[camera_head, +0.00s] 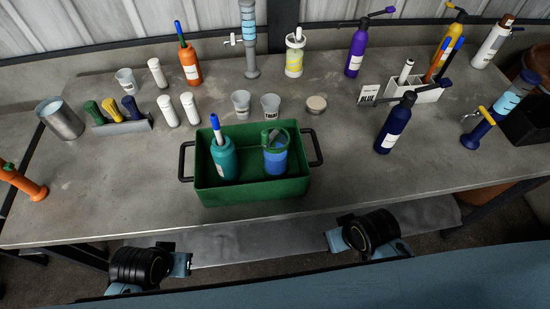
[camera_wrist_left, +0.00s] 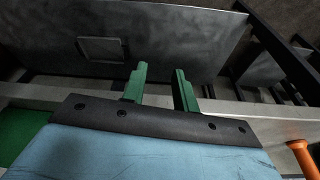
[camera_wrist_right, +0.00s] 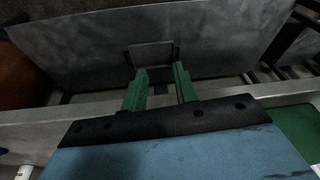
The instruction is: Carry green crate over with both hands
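The green crate (camera_head: 252,190) stands on the grey table, near the middle of its front part, with a dark handle at its left (camera_head: 185,162) and right (camera_head: 316,148) ends. It holds a teal bottle (camera_head: 224,160) and a blue container (camera_head: 275,160) with a green top part. My left gripper (camera_head: 178,264) and right gripper (camera_head: 342,238) are in front of the table edge, apart from the crate. In the left wrist view the green fingers (camera_wrist_left: 160,85) stand apart and empty. The right wrist view shows the same for the right fingers (camera_wrist_right: 160,85).
Behind the crate stand cups (camera_head: 270,106), a small round lid (camera_head: 316,104), white bottles and a metal beaker (camera_head: 60,120). A dark blue bottle (camera_head: 395,128) stands to the right. An orange item (camera_head: 22,182) is at the left edge. The table's front strip is bare beside the crate.

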